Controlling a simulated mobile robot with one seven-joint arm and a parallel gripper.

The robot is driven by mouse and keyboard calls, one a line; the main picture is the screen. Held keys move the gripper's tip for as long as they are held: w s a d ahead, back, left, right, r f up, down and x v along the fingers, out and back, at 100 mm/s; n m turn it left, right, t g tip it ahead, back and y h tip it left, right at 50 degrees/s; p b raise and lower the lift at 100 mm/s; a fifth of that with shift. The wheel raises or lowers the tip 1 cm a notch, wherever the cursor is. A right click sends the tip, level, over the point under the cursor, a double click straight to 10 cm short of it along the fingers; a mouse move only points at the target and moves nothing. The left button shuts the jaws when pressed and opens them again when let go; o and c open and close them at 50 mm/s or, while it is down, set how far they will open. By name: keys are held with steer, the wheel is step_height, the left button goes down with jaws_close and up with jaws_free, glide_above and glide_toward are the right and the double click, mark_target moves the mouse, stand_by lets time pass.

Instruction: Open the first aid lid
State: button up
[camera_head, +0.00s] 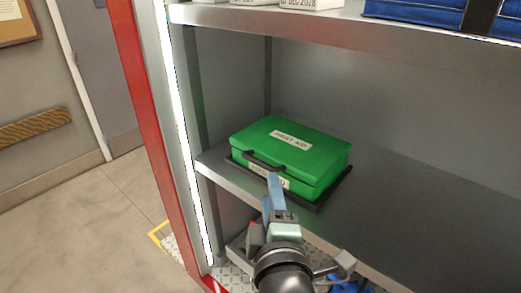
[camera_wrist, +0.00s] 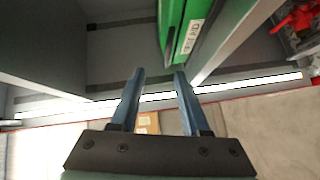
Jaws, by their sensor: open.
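A green first aid box (camera_head: 290,155) sits on the grey middle shelf, in a dark tray or mount (camera_head: 325,192). Its lid (camera_head: 305,146) is shut and has a white label on top. A dark handle (camera_head: 262,162) is on its front side. My gripper (camera_head: 273,180) is in front of the box and hides part of its front. In the wrist view my gripper (camera_wrist: 160,75) has its two blue fingers apart with nothing between them. The green box (camera_wrist: 178,30) shows beyond the fingertips at the top. I cannot tell whether a finger touches the box.
An upper shelf (camera_head: 240,17) hangs above the box, with white packs and a blue bag (camera_head: 415,10) on it. A red and lit cabinet edge (camera_head: 150,120) stands at left. The shelf right of the box (camera_head: 430,200) is clear.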

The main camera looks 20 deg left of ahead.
mark_target(259, 165)
steer(key=shift+n, duration=0.4)
steer(key=p+x, duration=0.1)
steer(key=x, duration=0.3)
steer(key=f+p+x, duration=0.1)
steer(key=x, duration=0.3)
steer(key=a+p+x, duration=0.1)
steer(key=p+x, duration=0.1)
steer(key=x, duration=0.3)
steer(key=shift+s+a+f, duration=0.1)
steer(key=shift+s+f, duration=0.1)
steer(key=shift+s, duration=0.05)
jaws_close()
stand_by(0.8)
